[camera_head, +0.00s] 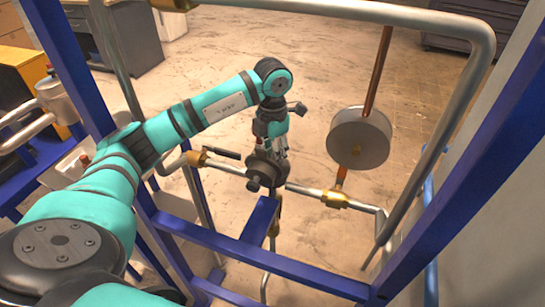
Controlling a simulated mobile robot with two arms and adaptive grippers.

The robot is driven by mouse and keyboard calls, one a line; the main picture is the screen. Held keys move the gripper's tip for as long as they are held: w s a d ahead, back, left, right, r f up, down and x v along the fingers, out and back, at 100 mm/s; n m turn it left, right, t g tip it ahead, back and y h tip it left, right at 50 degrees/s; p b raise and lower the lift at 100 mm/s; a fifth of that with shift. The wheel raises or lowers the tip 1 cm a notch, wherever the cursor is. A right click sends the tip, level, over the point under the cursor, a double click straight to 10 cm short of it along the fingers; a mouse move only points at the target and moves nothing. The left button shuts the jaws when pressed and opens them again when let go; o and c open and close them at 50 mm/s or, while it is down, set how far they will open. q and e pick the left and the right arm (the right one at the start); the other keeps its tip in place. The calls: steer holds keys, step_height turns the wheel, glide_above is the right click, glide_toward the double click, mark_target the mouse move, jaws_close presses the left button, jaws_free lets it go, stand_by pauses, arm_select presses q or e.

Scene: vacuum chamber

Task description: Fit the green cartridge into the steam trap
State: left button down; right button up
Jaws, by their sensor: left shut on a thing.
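The dark round body in the pipe line, which looks like the steam trap (262,174), is near the middle of the head view. My left gripper (280,150) hangs from the teal arm, pointing down right at the trap's upper side. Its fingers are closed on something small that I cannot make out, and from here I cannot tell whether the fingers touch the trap. I cannot pick out a green cartridge; the gripper and wrist hide part of this spot. My right gripper is not in view.
A blue frame (265,262) crosses in front below the trap. A grey pipe (380,14) loops over the top and down the right. A grey drum (350,143) on a copper pipe stands right of the gripper. Brass-fitted pipes (305,191) run beside the trap.

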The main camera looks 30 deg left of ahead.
arm_select(q)
step_height(320, 180, down, 2)
steer(key=shift+f, duration=0.1)
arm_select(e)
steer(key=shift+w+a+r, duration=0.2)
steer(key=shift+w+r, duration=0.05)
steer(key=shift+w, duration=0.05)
arm_select(q)
steer(key=c, duration=1.2)
jaws_free()
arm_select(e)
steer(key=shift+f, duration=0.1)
